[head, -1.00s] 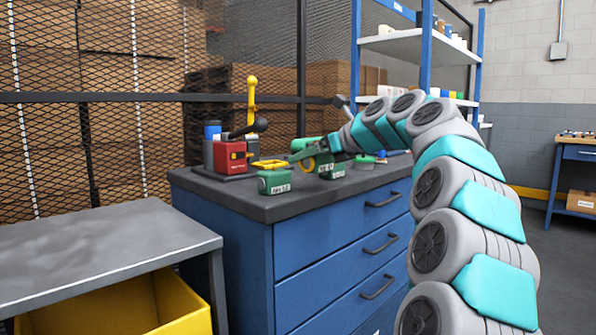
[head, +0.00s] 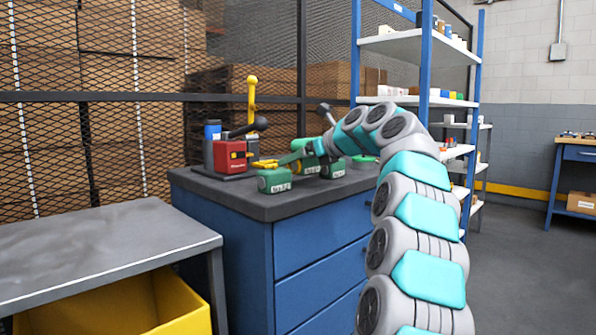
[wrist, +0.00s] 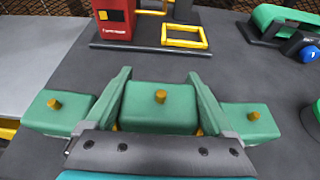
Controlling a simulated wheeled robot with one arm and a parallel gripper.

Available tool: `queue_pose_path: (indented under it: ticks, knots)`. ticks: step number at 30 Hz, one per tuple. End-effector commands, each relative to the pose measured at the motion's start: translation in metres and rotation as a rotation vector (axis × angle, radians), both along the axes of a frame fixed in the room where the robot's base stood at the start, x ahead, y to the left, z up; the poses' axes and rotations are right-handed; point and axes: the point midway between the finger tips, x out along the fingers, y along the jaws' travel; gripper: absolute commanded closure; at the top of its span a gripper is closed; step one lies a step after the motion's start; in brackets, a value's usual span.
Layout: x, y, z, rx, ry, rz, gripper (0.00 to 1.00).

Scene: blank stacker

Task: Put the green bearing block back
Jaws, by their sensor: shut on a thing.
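My gripper (wrist: 161,100) is shut on a green block (wrist: 160,115) with an orange knob on top, its fingers on the block's two sides. In the head view my gripper (head: 300,160) is at the bench top, between two other green blocks. One green block (wrist: 60,108) stands left of the held one and another (wrist: 250,122) stands right of it; the left block also shows in the head view (head: 274,181), with a white label. I cannot tell whether the held block touches the bench top.
The red machine (wrist: 113,18) with a yellow frame (wrist: 184,37) stands beyond the blocks on the dark bench top (wrist: 60,150). A grey table (head: 100,250) stands left of the bench, with a yellow bin (head: 130,310) below.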

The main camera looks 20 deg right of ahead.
Motion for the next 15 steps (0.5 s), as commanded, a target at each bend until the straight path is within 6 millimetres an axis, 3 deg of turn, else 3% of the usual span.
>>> queue_pose_path:
  ticks: [6,15]
  knots:
    - [-0.001,0.0,-0.021,0.001,-0.003,0.0,1.0]
    - [-0.001,0.0,-0.022,-0.001,-0.005,-0.001,1.0]
